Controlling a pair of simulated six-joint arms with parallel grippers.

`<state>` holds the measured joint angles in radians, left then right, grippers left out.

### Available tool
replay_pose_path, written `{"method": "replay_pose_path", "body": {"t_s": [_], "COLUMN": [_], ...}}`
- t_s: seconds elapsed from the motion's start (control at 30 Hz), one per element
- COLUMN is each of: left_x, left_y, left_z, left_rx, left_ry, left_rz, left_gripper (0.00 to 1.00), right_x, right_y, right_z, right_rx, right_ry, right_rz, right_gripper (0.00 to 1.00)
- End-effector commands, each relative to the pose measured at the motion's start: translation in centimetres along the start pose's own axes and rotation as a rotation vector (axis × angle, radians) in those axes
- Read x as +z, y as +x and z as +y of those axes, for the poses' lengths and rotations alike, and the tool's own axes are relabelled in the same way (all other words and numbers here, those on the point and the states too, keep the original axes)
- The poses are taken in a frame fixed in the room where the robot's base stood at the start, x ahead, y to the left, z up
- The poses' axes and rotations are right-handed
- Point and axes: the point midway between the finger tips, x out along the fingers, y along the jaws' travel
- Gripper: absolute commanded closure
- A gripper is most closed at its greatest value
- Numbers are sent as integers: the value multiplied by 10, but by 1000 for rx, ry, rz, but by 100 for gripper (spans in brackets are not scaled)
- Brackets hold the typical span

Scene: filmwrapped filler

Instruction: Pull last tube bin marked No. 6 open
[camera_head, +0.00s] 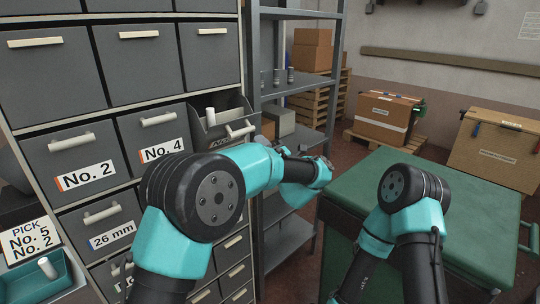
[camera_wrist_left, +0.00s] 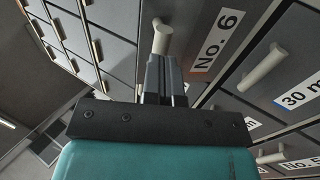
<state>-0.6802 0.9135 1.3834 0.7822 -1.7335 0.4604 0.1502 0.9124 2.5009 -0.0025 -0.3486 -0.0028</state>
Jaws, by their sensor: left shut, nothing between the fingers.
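The bin marked No. 6 (camera_wrist_left: 228,22) shows its label and pale bar handle (camera_wrist_left: 162,38) in the wrist view. My left gripper (camera_wrist_left: 166,60) is shut and empty, its fingertips close against the lower end of that handle; I cannot tell whether they touch. In the head view, the bin right of No. 4 (camera_head: 213,128) stands partly out, with a pale tube (camera_head: 210,116) inside and a pale handle (camera_head: 240,131). My right gripper is out of view.
Bins No. 2 (camera_head: 72,165) and No. 4 (camera_head: 150,140) are shut. A grey shelf rack (camera_head: 248,60) stands right of the cabinet. A green table (camera_head: 470,225) lies beyond my right arm. A teal tray (camera_head: 25,282) with a pale tube sits at lower left.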

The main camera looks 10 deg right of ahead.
Motion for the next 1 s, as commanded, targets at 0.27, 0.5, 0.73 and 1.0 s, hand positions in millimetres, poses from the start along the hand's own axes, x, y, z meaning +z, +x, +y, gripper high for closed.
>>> {"method": "replay_pose_path", "body": {"t_s": [0.27,0.5,0.73,1.0], "left_x": [0,0,-1,0], "left_y": [23,24,31,36], "left_z": [0,0,6,9], "left_rx": [0,0,-40,-86], "left_ry": [0,0,-2,0], "left_rz": [0,-1,3,-1], "left_gripper": [100,100,100,100], "right_x": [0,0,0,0], "right_y": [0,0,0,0], "right_z": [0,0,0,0], "right_rx": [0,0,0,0], "right_ry": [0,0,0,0], "right_rz": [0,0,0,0], "right_gripper": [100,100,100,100]}}
